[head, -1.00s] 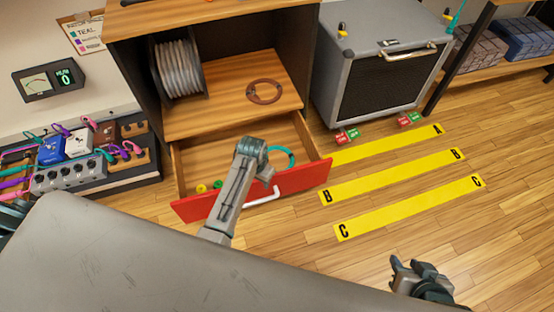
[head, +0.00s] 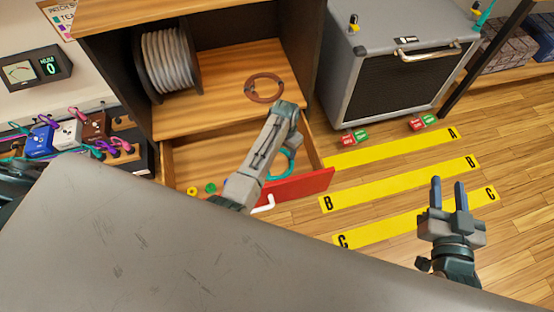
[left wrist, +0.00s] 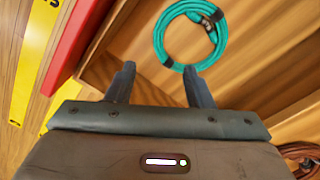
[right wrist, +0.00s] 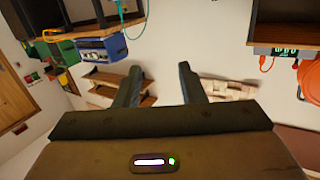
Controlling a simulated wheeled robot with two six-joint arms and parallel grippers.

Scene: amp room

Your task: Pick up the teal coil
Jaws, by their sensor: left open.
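The teal coil (head: 291,162) lies in the open drawer, partly hidden behind my left arm in the head view. The left wrist view shows it as a ring (left wrist: 160,35) with a dark tie on a wooden surface, just past my fingertips. My left gripper (left wrist: 160,76) is open and empty, its two fingers pointing toward the coil's near edge without closing on it. In the head view its fingers are hidden behind the arm. My right gripper (head: 449,188) is open and empty above the floor at the right, also seen in the right wrist view (right wrist: 158,72).
The drawer has a red front (head: 305,186) and holds small yellow and green pieces (head: 210,188). A brown coil (head: 264,97) lies on the shelf above, beside a grey cable reel (head: 168,60). A grey amp (head: 400,75) stands right.

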